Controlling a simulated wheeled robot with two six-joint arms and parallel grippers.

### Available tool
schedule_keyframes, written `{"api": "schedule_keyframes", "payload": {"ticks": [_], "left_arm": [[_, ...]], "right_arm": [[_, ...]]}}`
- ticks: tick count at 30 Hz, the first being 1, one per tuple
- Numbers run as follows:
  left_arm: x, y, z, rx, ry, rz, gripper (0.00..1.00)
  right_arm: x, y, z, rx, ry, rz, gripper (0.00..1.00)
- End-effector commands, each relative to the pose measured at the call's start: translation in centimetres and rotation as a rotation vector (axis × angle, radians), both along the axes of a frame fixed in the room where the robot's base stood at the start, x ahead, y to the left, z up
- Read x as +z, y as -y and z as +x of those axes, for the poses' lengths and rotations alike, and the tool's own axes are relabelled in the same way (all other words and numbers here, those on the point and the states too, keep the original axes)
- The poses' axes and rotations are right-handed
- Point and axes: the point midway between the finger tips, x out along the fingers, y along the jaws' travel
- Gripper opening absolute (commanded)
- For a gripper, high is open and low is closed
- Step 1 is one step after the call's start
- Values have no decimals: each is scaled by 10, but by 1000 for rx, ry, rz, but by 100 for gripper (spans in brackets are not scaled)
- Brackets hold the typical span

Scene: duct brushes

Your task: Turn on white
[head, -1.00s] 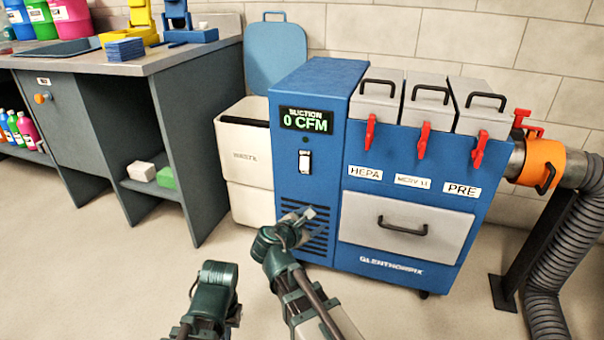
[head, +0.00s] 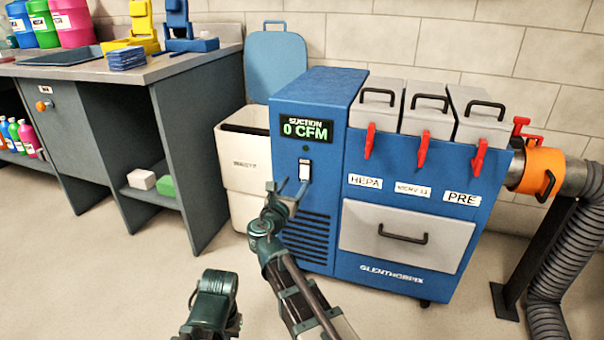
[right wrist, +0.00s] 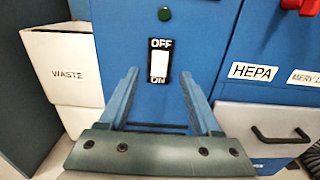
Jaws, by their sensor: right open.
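The white rocker switch (head: 305,169) is on the front of the blue suction unit (head: 320,95), below a display (head: 306,129) reading "SUCTION 0 CFM". In the right wrist view the switch (right wrist: 160,65) sits in a black plate, with OFF above and ON below. A dark green round lamp (right wrist: 164,14) is above it. My right gripper (head: 287,187) is open and empty, just below and left of the switch in the head view. In the wrist view its fingers (right wrist: 158,78) flank the switch's lower part; contact cannot be told. My left gripper is not in view.
A white waste bin (head: 240,185) with its blue lid up stands left of the unit. Grey filter boxes (head: 428,110) with red latches and a drawer (head: 405,238) are on the right. A workbench (head: 180,150) is at left. The floor in front is clear.

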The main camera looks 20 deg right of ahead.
Motion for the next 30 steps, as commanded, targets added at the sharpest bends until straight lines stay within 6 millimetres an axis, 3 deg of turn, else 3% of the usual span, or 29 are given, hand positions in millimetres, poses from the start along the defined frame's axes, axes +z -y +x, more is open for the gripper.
{"api": "schedule_keyframes", "payload": {"ticks": [3, 9, 15, 25, 30], "left_arm": [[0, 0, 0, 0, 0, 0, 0], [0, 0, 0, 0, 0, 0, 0], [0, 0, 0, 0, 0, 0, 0], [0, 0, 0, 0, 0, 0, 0], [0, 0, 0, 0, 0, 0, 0]], "right_arm": [[0, 14, 23, -2, 1, 1, 65], [0, 30, 46, -2, 0, 1, 65], [0, 38, 57, 0, 0, 1, 65], [0, 39, 58, 0, 0, 1, 65], [0, 39, 58, 0, 0, 1, 36]]}}
